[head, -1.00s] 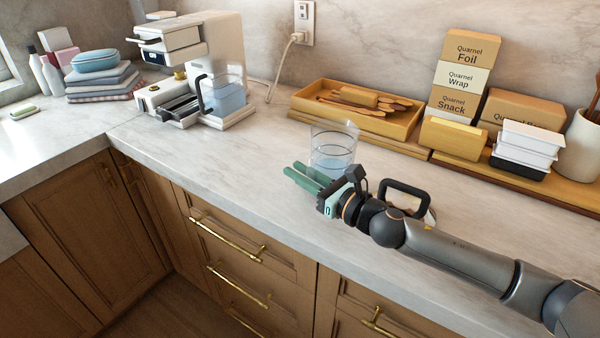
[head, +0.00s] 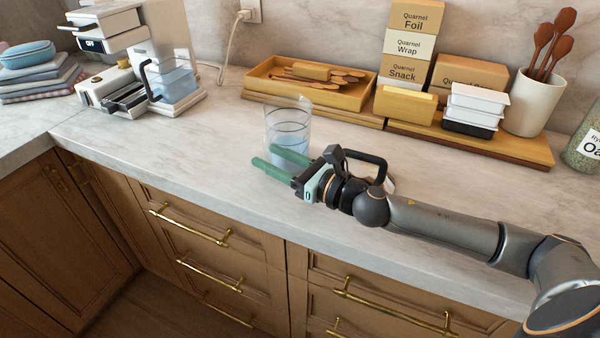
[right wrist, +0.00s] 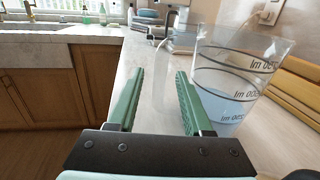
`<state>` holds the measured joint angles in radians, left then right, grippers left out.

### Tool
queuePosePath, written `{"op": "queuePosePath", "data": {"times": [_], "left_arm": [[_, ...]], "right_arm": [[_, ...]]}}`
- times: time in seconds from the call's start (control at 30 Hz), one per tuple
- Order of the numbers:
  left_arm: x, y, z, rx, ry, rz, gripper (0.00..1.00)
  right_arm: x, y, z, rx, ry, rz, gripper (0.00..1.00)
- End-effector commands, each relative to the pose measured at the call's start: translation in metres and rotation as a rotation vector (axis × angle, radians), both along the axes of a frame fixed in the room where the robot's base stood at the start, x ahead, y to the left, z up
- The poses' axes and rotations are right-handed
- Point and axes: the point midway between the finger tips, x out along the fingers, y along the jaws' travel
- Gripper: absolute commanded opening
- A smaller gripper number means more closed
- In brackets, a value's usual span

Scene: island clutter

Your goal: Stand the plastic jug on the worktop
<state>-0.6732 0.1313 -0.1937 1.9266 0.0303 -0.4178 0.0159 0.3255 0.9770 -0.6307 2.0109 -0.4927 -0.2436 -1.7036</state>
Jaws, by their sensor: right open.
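The plastic jug (head: 288,128) is clear, with dark measuring lines and bluish liquid low inside. It stands upright on the worktop (head: 215,150). It also shows large at the right of the right wrist view (right wrist: 235,78). My right gripper (head: 267,157) has green fingers and is open and empty, near the jug's front. In the right wrist view the fingers (right wrist: 158,80) are spread with only worktop between them, and the jug is to the right of the right finger. I cannot tell whether that finger touches it. My left gripper is not in view.
A wooden tray (head: 258,88) with utensils and a board (head: 530,151) with boxes stand behind. A coffee machine (head: 165,50) is at the left. A black handle (head: 376,160) rises behind my right arm; its body is mostly hidden. Worktop left of the jug is clear.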

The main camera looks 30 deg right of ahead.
Motion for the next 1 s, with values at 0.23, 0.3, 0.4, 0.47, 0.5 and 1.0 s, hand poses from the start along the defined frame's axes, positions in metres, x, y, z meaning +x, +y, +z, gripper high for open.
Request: {"op": "queuePosePath", "data": {"times": [0.23, 0.3, 0.4, 0.47, 0.5, 1.0], "left_arm": [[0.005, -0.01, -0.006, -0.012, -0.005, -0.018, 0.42], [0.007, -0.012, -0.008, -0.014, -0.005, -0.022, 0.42], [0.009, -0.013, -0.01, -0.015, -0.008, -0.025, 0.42], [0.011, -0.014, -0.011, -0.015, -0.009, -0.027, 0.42], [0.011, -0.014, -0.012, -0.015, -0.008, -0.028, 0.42], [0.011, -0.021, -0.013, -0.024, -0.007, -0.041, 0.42]], "right_arm": [[-0.033, -0.017, -0.005, -0.003, 0.003, -0.001, 0.5], [-0.041, -0.02, -0.005, -0.003, 0.003, 0.001, 0.5], [-0.05, -0.025, -0.005, -0.001, 0.004, -0.001, 0.5], [-0.054, -0.028, -0.004, 0.0, 0.003, -0.003, 0.5], [-0.057, -0.029, -0.004, 0.001, 0.003, -0.002, 0.5], [-0.07, -0.034, 0.0, -0.001, -0.002, 0.002, 0.5]]}}
